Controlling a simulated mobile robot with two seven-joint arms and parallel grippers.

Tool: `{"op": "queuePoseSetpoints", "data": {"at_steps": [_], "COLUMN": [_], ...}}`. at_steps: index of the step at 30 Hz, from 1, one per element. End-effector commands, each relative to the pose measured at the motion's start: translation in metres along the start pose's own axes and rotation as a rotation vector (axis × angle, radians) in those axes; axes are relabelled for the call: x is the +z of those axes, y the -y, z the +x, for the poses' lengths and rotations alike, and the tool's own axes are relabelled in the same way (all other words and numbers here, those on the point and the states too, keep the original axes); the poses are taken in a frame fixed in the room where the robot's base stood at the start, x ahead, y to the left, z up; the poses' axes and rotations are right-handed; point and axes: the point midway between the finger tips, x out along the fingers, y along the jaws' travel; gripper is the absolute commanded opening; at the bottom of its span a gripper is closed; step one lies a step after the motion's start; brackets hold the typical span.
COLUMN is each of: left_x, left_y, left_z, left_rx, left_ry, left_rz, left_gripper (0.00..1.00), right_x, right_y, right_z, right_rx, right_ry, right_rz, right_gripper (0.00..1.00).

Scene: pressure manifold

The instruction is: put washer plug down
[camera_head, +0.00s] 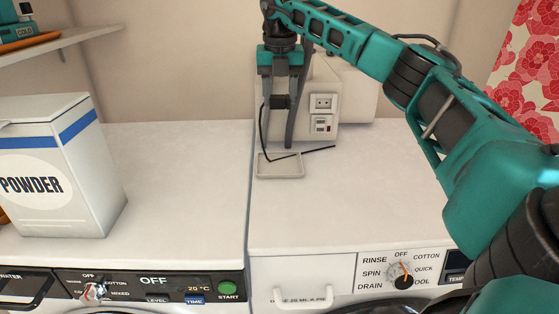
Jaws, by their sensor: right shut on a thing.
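My right gripper (279,115) points down at the back of the right-hand machine top. It is shut on a small dark thing, which looks like the washer plug (280,101), held above the surface. A thin black cable (263,130) hangs at the left of the fingers, reaches down to a shallow grey tray (280,177) and runs on to the right. The tray lies just below and in front of the gripper. My left gripper is not in view.
A grey box with a wall socket (323,103) stands just right of and behind the gripper. A powder box (60,165) stands on the left machine. A shelf (60,42) juts out at upper left. The white top (350,200) in front of the tray is clear.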

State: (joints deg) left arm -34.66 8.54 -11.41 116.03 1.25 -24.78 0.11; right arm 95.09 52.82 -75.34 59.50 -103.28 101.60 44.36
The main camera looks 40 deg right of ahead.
Motion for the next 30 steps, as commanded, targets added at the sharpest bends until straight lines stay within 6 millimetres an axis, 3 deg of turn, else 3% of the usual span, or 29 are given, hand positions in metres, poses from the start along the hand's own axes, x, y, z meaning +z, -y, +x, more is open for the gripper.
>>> {"op": "queuePoseSetpoints", "data": {"at_steps": [1, 6, 12, 20, 27, 30], "left_x": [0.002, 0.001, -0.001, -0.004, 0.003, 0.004], "left_y": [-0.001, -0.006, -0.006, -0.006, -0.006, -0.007], "left_z": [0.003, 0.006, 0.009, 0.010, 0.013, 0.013], "left_rx": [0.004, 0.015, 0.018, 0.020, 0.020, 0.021], "left_ry": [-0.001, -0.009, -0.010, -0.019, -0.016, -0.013], "left_rz": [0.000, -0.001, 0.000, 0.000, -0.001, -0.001], "left_gripper": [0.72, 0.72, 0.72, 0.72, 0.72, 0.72], "right_x": [-0.003, -0.010, -0.016, -0.019, -0.024, -0.024], "right_y": [0.001, 0.001, 0.001, 0.000, 0.000, 0.000], "right_z": [0.019, 0.064, 0.104, 0.123, 0.156, 0.158], "right_rx": [-0.004, -0.003, -0.001, 0.000, 0.000, 0.002], "right_ry": [-0.003, -0.003, -0.002, -0.001, -0.001, 0.000], "right_rz": [-0.001, -0.003, -0.002, -0.003, -0.004, -0.003], "right_gripper": [0.19, 0.19, 0.19, 0.19, 0.19, 0.19]}}
